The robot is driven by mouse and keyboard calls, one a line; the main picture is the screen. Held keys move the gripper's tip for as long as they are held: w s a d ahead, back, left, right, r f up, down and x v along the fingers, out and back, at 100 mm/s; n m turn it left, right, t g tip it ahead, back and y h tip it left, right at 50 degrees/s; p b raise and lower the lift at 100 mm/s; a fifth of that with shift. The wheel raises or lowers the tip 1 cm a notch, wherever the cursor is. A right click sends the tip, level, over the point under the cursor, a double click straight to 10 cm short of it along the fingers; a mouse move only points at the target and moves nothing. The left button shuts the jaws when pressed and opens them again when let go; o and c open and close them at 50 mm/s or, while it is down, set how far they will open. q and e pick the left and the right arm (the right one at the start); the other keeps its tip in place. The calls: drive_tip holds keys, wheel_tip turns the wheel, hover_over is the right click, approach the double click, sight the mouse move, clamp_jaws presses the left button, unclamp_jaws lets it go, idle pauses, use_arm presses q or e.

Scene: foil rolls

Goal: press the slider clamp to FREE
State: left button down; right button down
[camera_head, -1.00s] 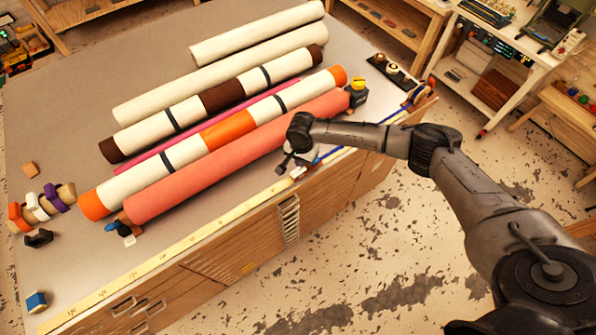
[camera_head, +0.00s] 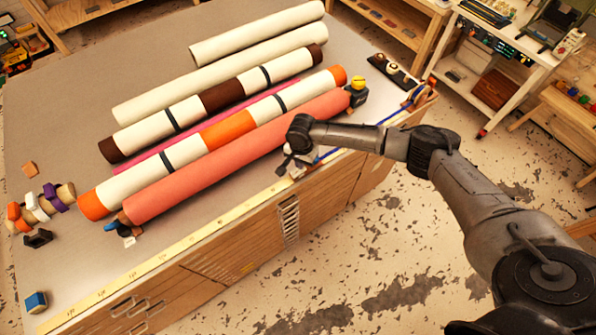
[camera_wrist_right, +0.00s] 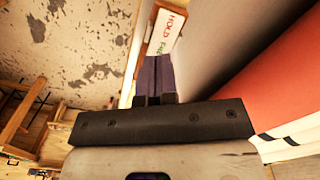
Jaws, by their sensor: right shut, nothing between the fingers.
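The slider clamp's white plate (camera_wrist_right: 170,30), lettered HOLD in red and FREE in green, shows at the top of the right wrist view. The FREE lettering is partly covered by my right gripper (camera_wrist_right: 155,62). The gripper's dark fingers are shut with nothing between them, and their tips lie over or beside the plate; I cannot tell whether they touch it. In the head view my right gripper (camera_head: 287,165) is low at the table's front edge, beside the small white clamp (camera_head: 297,173), which is partly hidden. My left gripper is not in view.
A coral roll (camera_head: 230,160) lies just behind the gripper, with several other rolls beyond. A yellow measuring strip (camera_head: 175,248) runs along the front edge of the table (camera_head: 60,110). A yellow-and-black object (camera_head: 357,92) stands at the coral roll's right end.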

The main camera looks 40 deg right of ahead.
drive_tip(key=shift+f, duration=0.5)
drive_tip(key=shift+f+b, duration=0.3)
drive_tip(key=shift+f, duration=0.25)
idle(0.4)
drive_tip(key=shift+f, duration=0.25)
wheel_tip(320, 180, up, 2)
drive_tip(key=p, duration=0.2)
drive_tip(key=shift+r+p, duration=0.1)
drive_tip(key=shift+p, duration=0.2)
wheel_tip(320, 180, up, 3)
drive_tip(key=p, duration=0.3)
drive_tip(key=shift+p, duration=0.4)
drive_tip(key=shift+r+p, duration=0.95)
drive_tip(key=shift+p, duration=0.15)
